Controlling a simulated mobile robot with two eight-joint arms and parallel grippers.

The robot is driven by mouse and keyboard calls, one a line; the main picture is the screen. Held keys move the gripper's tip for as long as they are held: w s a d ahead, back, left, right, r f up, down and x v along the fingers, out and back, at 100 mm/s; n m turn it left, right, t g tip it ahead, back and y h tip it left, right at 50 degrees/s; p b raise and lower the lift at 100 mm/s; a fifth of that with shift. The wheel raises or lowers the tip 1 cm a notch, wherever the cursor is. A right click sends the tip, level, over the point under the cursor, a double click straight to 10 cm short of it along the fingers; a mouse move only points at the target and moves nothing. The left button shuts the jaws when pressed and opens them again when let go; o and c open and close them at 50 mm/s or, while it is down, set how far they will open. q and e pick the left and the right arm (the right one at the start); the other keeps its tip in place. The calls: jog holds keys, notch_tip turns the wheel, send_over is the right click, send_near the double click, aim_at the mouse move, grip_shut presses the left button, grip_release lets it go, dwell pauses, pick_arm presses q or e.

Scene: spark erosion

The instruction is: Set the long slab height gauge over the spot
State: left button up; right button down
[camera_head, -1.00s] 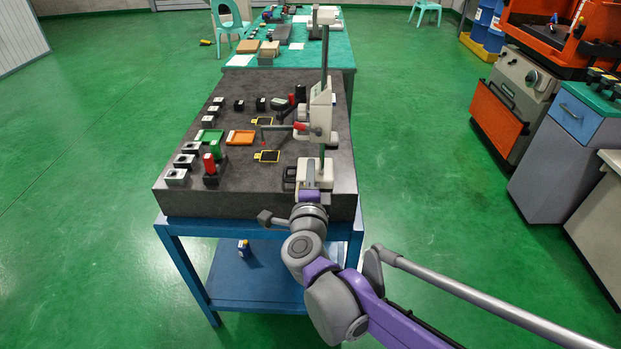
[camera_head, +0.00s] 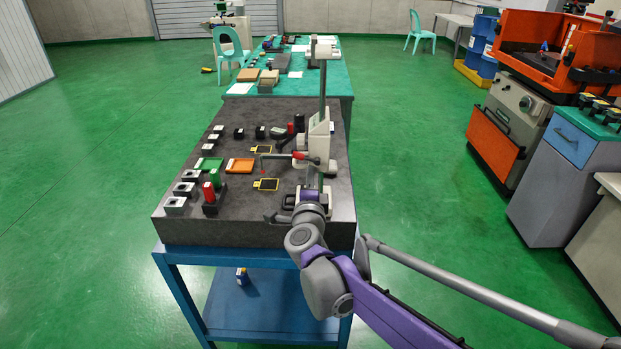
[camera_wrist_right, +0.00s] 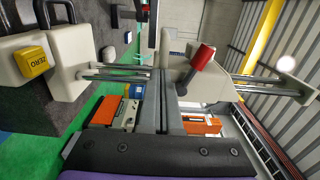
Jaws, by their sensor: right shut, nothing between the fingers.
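The height gauge (camera_head: 319,138) stands upright near the right edge of the dark slab. It has a tall grey post, a white carriage and an arm with a red part reaching left. My right gripper (camera_head: 314,183) is at the gauge's lower front and hides part of its base. In the right wrist view my fingers (camera_wrist_right: 168,88) are together, empty, beside white gauge parts, metal rods and a red knob (camera_wrist_right: 203,57). Two yellow-framed dark patches, a near one (camera_head: 266,184) and a far one (camera_head: 261,149), lie left of the gauge; I cannot tell which is the spot. My left gripper is out of view.
A teal-topped table (camera_head: 291,90) adjoins behind.

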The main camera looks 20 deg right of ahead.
jog(key=x, duration=0.6)
jog(key=shift+w, duration=0.25)
jog(key=shift+d, duration=0.1)
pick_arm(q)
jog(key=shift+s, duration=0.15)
pick_arm(e)
jog(key=shift+r, duration=0.1)
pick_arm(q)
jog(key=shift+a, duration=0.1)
pick_arm(e)
jog(key=shift+s, duration=0.1)
